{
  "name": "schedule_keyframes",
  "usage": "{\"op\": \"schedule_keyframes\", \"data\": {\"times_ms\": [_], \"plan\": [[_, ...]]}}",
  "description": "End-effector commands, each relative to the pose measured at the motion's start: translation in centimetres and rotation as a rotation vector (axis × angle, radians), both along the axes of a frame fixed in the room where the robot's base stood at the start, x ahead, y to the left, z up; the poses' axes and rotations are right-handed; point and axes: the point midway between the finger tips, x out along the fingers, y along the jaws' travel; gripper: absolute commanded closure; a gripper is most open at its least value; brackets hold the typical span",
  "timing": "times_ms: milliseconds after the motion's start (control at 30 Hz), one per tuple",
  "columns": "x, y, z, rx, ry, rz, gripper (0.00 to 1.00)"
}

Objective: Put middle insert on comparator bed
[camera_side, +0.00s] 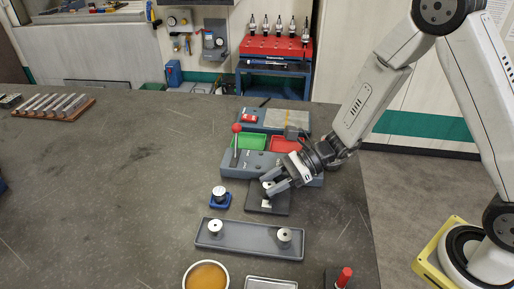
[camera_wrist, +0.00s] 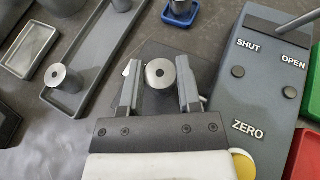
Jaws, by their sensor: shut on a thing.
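My gripper (camera_side: 268,189) is shut on a silver cylindrical insert with a hole in its top. The insert (camera_wrist: 160,76) stands upright between my fingers (camera_wrist: 159,88) in the wrist view. In the side view my fingers mostly hide it. It is over a dark square plate (camera_side: 277,208), which looks like the comparator bed; I cannot tell whether the insert touches it. Two similar inserts stand in the long grey tray (camera_side: 250,238), the left insert (camera_side: 215,226) and the right insert (camera_side: 284,235), with a bare gap between them.
Behind the plate is a grey control box (camera_wrist: 262,80) marked SHUT, OPEN and ZERO, with a red-knobbed lever (camera_side: 236,129). A blue holder (camera_side: 213,203) with a metal piece stands left of the plate. A bowl (camera_side: 206,276) is in front. The table's left is mostly clear.

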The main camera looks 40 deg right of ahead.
Motion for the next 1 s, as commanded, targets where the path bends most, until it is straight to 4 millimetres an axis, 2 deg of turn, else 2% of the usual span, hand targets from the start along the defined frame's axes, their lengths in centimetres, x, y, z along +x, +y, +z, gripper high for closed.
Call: {"op": "schedule_keyframes", "data": {"times_ms": [333,367,400,467,500,833,1000], "plan": [[0.01,-0.03,-0.27,-0.002,0.002,-0.002,1.00],[0.00,-0.03,-0.29,-0.003,0.003,-0.002,0.51],[0.00,-0.04,-0.30,-0.003,0.003,-0.002,0.38],[0.00,-0.05,-0.32,-0.004,0.004,-0.002,0.19],[-0.01,-0.05,-0.34,-0.004,0.004,-0.002,0.16],[-0.09,-0.15,-0.44,-0.007,0.007,-0.003,0.16],[-0.23,-0.81,-0.17,-0.006,0.007,-0.006,0.16]]}}
